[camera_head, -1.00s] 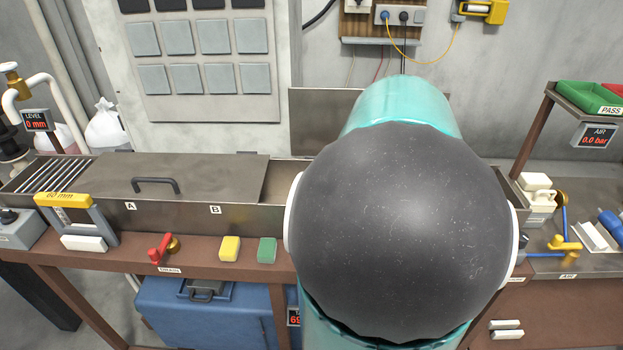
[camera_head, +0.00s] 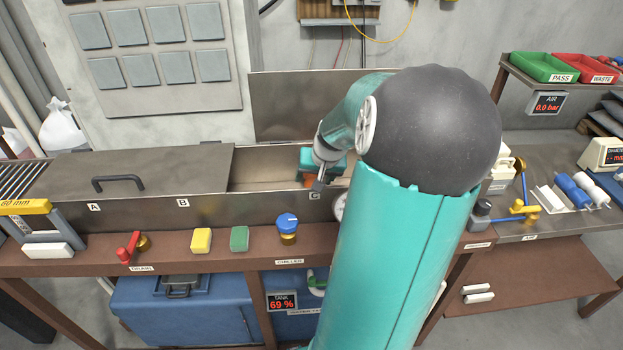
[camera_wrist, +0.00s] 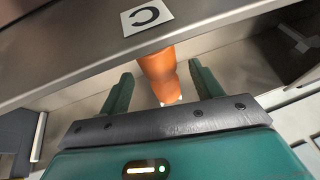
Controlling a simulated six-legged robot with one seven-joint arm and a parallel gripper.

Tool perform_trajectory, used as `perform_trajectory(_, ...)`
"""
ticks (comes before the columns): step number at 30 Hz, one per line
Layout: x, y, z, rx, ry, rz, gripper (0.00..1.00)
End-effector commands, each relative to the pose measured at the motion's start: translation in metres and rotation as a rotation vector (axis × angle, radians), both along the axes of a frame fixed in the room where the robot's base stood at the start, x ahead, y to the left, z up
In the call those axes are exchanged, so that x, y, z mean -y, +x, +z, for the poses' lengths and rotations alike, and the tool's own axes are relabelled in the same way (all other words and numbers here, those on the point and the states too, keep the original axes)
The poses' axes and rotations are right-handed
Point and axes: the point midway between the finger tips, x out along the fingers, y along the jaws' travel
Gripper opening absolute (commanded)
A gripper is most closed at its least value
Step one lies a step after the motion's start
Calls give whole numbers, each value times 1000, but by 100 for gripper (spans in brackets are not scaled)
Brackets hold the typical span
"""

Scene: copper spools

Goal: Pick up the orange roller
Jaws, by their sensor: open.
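The orange roller (camera_wrist: 160,74) lies in the metal trough, below the wall marked C, in the wrist view. Part of it is hidden behind the trough's rim, and a small white end shows. My gripper (camera_wrist: 159,85) is open, with one green finger on each side of the roller. I cannot tell whether the fingers touch it. In the head view my gripper (camera_head: 316,172) is down in the open section of the trough by label C, and a bit of the orange roller (camera_head: 310,181) shows just beneath it.
The trough's front wall (camera_head: 255,206) stands close to my gripper. A closed lid with a handle (camera_head: 140,175) covers sections A and B. A raised lid (camera_head: 300,105) stands behind. A blue knob (camera_head: 288,224) and yellow and green blocks sit on the front ledge. Blue and white rollers (camera_head: 572,192) lie at right.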

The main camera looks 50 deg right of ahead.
Motion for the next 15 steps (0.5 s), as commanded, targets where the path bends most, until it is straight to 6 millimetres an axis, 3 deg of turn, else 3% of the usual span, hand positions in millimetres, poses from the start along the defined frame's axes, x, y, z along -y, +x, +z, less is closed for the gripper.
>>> perform_trajectory(4,2,6,-13,0,1,2,65)
perform_trajectory(11,3,6,-14,0,0,1,65)
perform_trajectory(15,3,6,-14,-1,-1,1,41)
